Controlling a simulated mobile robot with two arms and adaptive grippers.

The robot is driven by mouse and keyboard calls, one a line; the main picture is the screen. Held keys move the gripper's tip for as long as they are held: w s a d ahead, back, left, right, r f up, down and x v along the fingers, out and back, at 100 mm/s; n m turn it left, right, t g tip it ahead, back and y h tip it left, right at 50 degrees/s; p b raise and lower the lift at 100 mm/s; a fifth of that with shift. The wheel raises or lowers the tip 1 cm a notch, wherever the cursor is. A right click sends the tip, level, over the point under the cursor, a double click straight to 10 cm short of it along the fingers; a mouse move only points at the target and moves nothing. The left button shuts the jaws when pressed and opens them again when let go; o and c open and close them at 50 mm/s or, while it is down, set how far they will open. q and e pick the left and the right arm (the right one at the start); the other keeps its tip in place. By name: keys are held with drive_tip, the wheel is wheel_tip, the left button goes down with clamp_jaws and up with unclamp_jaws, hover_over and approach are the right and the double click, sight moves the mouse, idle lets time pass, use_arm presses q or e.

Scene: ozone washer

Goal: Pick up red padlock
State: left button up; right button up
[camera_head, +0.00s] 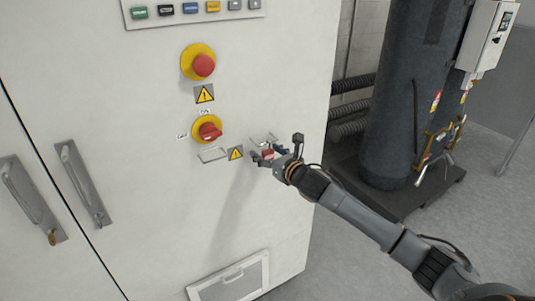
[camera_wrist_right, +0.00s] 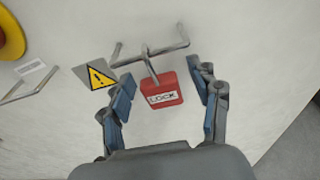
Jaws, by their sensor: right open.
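The red padlock (camera_wrist_right: 161,91) hangs by its grey shackle from a metal bracket (camera_wrist_right: 150,50) on the white cabinet front. Its body carries a white label reading LOCK. In the right wrist view my right gripper (camera_wrist_right: 167,98) is open, with one blue-padded finger on each side of the padlock and a gap on both sides. In the head view the right gripper (camera_head: 265,157) is at the cabinet front, and the padlock (camera_head: 268,154) shows only as a small red patch, partly hidden by the fingers. My left gripper is not in view.
Left of the padlock are a yellow warning sticker (camera_head: 236,153), an empty bracket (camera_head: 212,155) and a red rotary switch (camera_head: 209,131) on yellow. A red emergency button (camera_head: 203,66) is above. A dark tank (camera_head: 393,115) stands at right.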

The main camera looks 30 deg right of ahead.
drive_tip(key=shift+c, duration=0.2)
drive_tip(key=c, duration=1.3)
drive_tip(key=shift+o, duration=0.2)
drive_tip(key=shift+r, duration=0.1)
drive_tip(key=shift+r, duration=0.45)
drive_tip(key=shift+s+r+b, duration=0.1)
drive_tip(key=shift+s+b, duration=0.2)
drive_tip(key=shift+b, duration=0.05)
drive_tip(key=s+b, duration=0.3)
drive_tip(key=s, duration=1.4)
drive_tip(key=shift+s+d+b, duration=0.25)
drive_tip(key=shift+d+b, duration=0.05)
drive_tip(key=shift+b, duration=0.1)
